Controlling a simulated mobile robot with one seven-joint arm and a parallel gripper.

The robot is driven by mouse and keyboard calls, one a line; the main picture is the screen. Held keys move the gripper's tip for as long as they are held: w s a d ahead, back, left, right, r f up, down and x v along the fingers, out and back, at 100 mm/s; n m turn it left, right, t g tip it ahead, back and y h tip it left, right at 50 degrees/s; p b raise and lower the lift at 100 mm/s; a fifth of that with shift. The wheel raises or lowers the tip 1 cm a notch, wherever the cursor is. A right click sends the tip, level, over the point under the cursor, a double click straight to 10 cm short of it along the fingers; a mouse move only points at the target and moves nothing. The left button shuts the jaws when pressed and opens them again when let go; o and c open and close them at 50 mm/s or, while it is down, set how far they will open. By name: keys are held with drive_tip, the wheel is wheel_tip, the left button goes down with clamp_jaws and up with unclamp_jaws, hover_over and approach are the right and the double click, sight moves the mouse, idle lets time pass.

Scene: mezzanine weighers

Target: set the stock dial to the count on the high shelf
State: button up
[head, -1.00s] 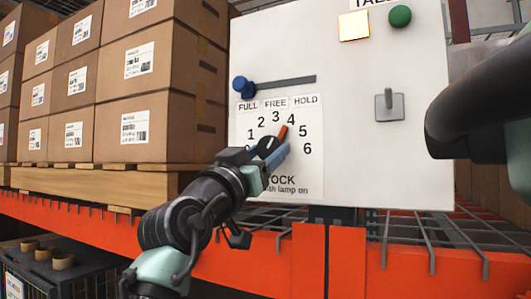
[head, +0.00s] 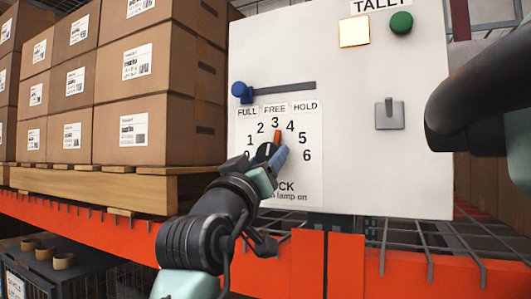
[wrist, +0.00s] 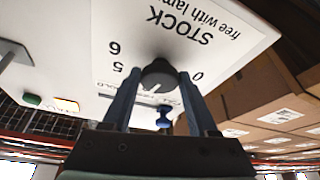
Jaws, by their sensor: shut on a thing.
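The white panel (head: 345,165) carries the stock dial, a dark round knob (head: 267,150) with a red pointer (head: 277,136), inside an arc of numbers. The pointer is up and aims at about the 3. My gripper (head: 266,162) is shut on the knob, one finger on each side; in the wrist view the knob (wrist: 159,75) sits between the fingertips. A blue slider knob (head: 240,89) is at the left end of its slot, above FULL. The lamp (head: 354,32) beside the TALLY sign glows pale yellow. The high shelf's count is not clearly in view.
Labelled cartons (head: 140,90) are stacked on a wooden pallet (head: 100,188) at left. An orange rack beam (head: 365,262) runs below the panel. A green button (head: 401,22) and a grey switch (head: 389,113) are on the panel. A dark arm-like shape fills the right edge.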

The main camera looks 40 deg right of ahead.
drive_tip(key=shift+s+n+t+y+p, duration=0.1)
drive_tip(key=shift+n+t+y+p, duration=0.5)
drive_tip(key=shift+n, duration=1)
drive_tip(key=o, duration=1.3)
drive_tip(key=shift+o, duration=0.2)
drive_tip(key=b+v, duration=0.6)
drive_tip(key=v, duration=0.7)
drive_tip(key=shift+b, duration=0.4)
